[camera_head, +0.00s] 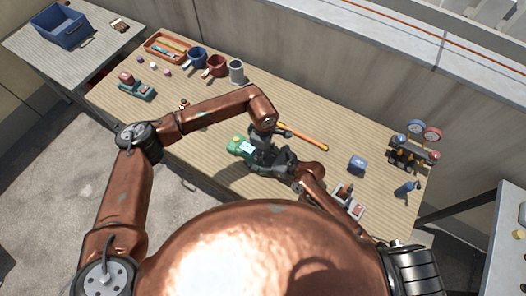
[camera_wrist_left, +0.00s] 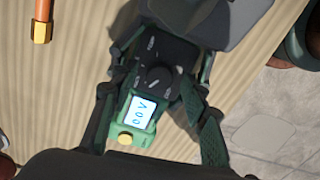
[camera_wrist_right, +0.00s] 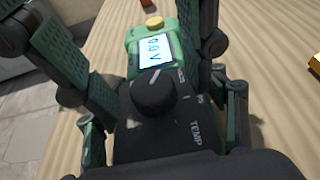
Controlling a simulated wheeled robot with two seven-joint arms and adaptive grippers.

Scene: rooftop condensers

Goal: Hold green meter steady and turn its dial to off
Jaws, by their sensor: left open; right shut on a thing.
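The green meter (camera_head: 238,146) lies on the wooden bench, partly hidden by my grippers. Its lit screen (camera_wrist_right: 157,50) shows a reading ending in V, above a black dial (camera_wrist_right: 153,94). My right gripper (camera_head: 284,160) is shut on the meter's dark lower body. My left gripper (camera_wrist_left: 158,112) is open, its fingers on either side of the meter around the dial and screen.
Mugs (camera_head: 215,66), a red tray (camera_head: 163,48) and another green device (camera_head: 136,89) are at the back left.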

